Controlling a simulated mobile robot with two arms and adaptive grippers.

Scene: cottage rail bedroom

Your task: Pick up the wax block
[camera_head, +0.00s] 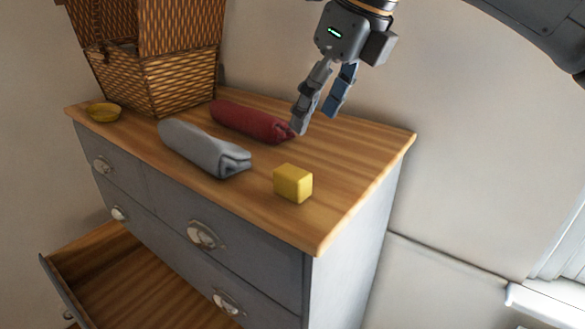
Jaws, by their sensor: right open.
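The wax block (293,183) is a small yellow cube. It sits on the wooden top of the dresser (345,160), near the front edge and toward the right end. My right gripper (316,122) hangs above the dresser top, behind and above the block. Its two fingers point down and are apart, with nothing between them. One fingertip shows in front of the end of the red rolled cloth (250,121); I cannot tell whether they touch. My left gripper does not show.
A grey rolled cloth (203,147) lies left of the block. A woven basket (160,75) with its lid raised stands at the back left, beside a small yellow dish (104,112). A lower drawer (130,275) is pulled open. The dresser top's right end is clear.

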